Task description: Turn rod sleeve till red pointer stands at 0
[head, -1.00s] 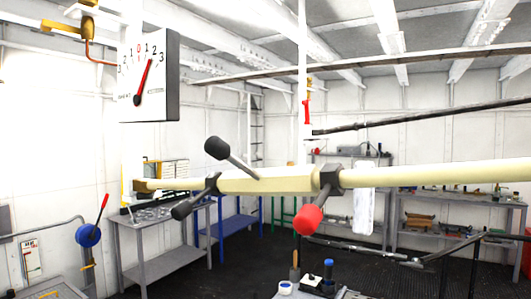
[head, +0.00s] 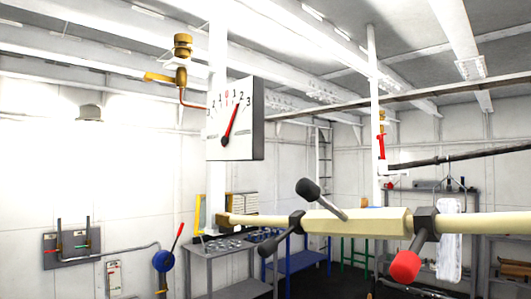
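The white dial box (head: 231,120) hangs on a white post left of centre. The cream rod sleeve (head: 358,222) lies roughly level at lower right. Neither of my grippers shows.
A brass valve (head: 182,60) with a copper pipe sits above the dial's left. A grey bench (head: 212,247) and blue-framed bench stand behind the rod.

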